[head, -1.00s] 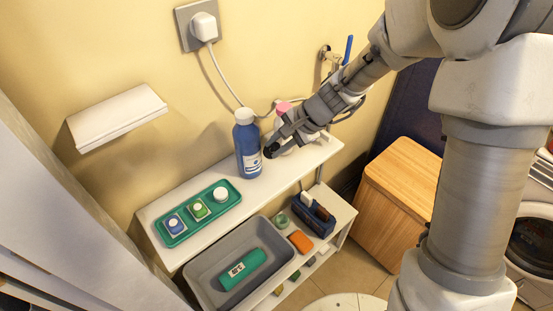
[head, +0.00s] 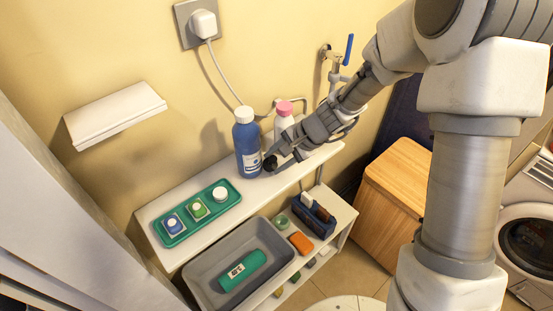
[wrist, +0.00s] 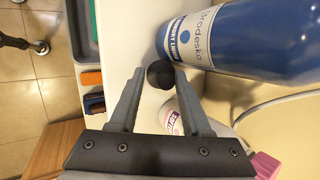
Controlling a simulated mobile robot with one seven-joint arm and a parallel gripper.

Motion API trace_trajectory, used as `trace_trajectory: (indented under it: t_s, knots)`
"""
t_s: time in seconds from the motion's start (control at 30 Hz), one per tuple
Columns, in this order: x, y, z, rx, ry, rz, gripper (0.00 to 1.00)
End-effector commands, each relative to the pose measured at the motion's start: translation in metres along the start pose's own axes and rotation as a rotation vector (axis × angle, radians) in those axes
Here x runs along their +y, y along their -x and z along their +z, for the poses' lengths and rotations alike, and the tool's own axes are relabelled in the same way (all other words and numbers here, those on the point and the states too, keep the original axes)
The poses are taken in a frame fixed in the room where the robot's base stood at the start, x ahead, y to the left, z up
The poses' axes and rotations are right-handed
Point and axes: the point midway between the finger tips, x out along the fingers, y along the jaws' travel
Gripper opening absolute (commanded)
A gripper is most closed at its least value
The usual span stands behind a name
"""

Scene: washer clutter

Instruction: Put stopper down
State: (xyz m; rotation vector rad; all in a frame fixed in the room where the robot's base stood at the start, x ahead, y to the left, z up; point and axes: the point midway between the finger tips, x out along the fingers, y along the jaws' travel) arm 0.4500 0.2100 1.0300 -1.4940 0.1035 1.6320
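The stopper (wrist: 160,73) is a small round black piece between my fingertips in the wrist view. In the head view it is a dark spot (head: 270,163) beside the foot of the blue bottle (head: 247,145). My gripper (wrist: 160,76) has its fingers on both sides of the stopper, with little or no gap. It also shows in the head view (head: 272,160), low over the right part of the white shelf top (head: 225,172). I cannot tell whether the stopper touches the shelf.
The blue bottle (wrist: 245,40) is very close to the fingertips. A white bottle with a pink cap (head: 284,110) stands behind my gripper. A green tray (head: 183,234) with small items lies left on the shelf. A grey bin (head: 215,298) is below.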

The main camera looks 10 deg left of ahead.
Motion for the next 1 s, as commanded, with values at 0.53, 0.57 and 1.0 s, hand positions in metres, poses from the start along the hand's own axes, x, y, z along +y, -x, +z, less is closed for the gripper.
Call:
trace_trajectory:
  t_s: [0.53,0.57,1.0]
  knots:
    - [-0.003,0.024,0.0,0.003,0.001,-0.003,0.56]
    - [-0.003,0.03,0.0,0.003,0.002,-0.002,0.56]
    - [-0.002,0.111,0.0,0.003,0.0,-0.003,0.56]
